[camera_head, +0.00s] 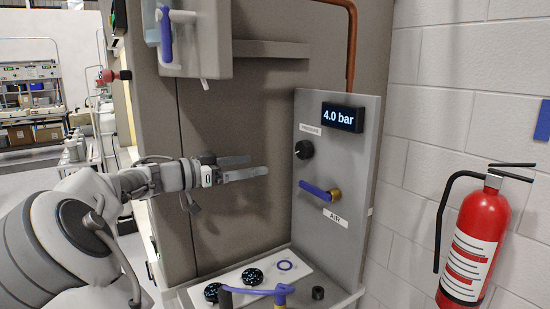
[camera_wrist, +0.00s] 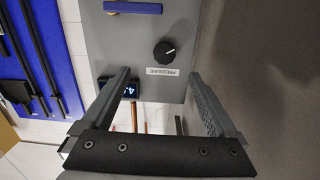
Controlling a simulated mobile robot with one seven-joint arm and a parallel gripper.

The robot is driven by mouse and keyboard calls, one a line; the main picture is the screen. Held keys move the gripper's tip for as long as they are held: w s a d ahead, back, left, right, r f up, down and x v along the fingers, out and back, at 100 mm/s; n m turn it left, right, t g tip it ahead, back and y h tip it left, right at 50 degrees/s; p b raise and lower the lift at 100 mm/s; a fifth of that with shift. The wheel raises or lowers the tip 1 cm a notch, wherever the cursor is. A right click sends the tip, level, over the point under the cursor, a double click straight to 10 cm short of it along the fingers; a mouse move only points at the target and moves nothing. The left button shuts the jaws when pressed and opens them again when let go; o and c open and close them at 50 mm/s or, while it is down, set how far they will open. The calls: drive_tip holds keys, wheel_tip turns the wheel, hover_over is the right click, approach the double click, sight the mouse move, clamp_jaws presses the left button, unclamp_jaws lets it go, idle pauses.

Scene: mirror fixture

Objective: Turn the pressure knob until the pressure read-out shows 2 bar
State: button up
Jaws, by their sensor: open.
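The pressure knob (camera_head: 304,149) is a round black knob on the grey panel, beside a white PRESSURE label (camera_head: 310,129). In the wrist view the knob (camera_wrist: 164,52) shows beyond the fingertips, with a white pointer line on its face. The pressure read-out (camera_head: 342,117) at the panel's top shows 4.0 bar; in the wrist view it (camera_wrist: 131,89) is partly hidden by a finger. My gripper (camera_head: 262,165) is open and empty, to the left of the knob and apart from it. Both fingers (camera_wrist: 160,74) point towards the panel.
A blue-handled AIR valve (camera_head: 317,191) sits below the knob. A white plate (camera_head: 240,283) with black round parts and a blue ring (camera_head: 285,265) lies at the panel's foot. A blue-handled pipe (camera_head: 258,291) stands in front. A fire extinguisher (camera_head: 474,240) hangs at right.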

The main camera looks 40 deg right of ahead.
sight(300, 150)
drive_tip(key=shift+h, duration=0.4)
drive_tip(key=d, duration=0.5)
drive_tip(key=d+p, duration=0.1)
drive_tip(key=d, duration=1)
drive_tip(key=shift+s+r, duration=0.4)
drive_tip(key=c, duration=1.4)
